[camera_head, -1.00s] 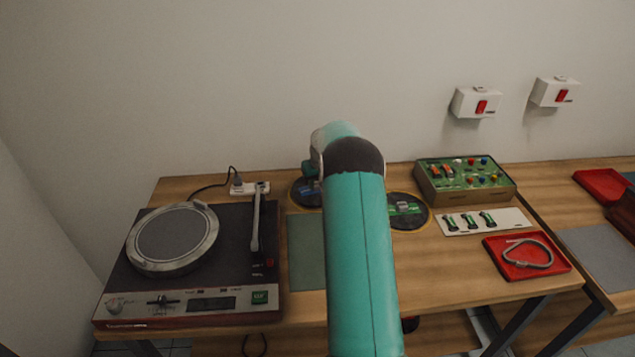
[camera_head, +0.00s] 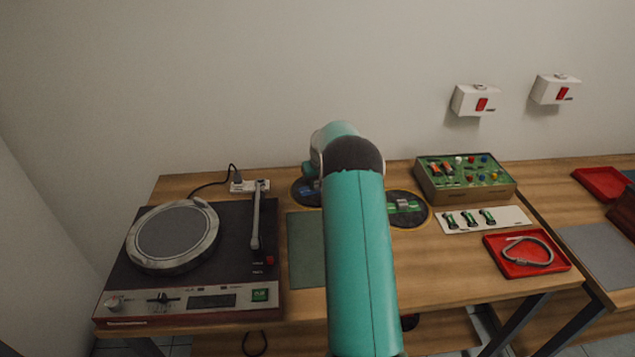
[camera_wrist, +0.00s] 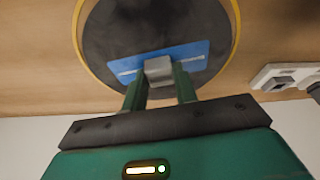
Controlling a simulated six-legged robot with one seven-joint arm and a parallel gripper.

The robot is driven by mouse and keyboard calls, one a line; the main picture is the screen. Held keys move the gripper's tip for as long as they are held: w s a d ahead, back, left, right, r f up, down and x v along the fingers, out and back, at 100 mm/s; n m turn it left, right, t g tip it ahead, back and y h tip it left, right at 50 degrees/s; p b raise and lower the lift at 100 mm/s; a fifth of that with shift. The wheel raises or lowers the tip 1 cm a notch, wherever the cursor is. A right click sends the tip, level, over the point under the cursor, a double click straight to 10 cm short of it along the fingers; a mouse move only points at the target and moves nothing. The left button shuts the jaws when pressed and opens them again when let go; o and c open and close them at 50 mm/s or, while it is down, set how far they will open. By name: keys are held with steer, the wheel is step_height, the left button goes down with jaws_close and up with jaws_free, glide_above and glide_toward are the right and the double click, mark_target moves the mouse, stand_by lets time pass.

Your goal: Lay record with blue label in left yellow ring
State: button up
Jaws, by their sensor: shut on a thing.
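The record with the blue label (camera_wrist: 125,28) is a dark disc with a blue strip across it. In the wrist view it appears inside the outline of a yellow ring (camera_wrist: 79,45) on the wood. My gripper (camera_wrist: 159,78) is shut on the grey block at the record's blue label. I cannot tell whether the record touches the tabletop. In the head view the left record (camera_head: 301,192) shows only partly, as my arm hides much of it and the gripper. A record with a green label (camera_head: 412,219) lies in the right yellow ring (camera_head: 428,222).
A turntable (camera_head: 112,280) stands at the left, with a green-grey mat (camera_head: 306,250) beside it. A power strip (camera_head: 249,186) sits at the back. A green control box (camera_head: 465,180), a white plate with green parts (camera_head: 510,215) and a red tray (camera_head: 555,267) are at the right.

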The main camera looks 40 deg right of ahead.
steer(key=o, duration=1.1)
steer(key=w+v, duration=0.1)
steer(key=v, duration=1.8)
steer(key=shift+w+d+r, duration=0.2)
steer(key=shift+d+r, duration=0.05)
steer(key=shift+r, duration=0.2)
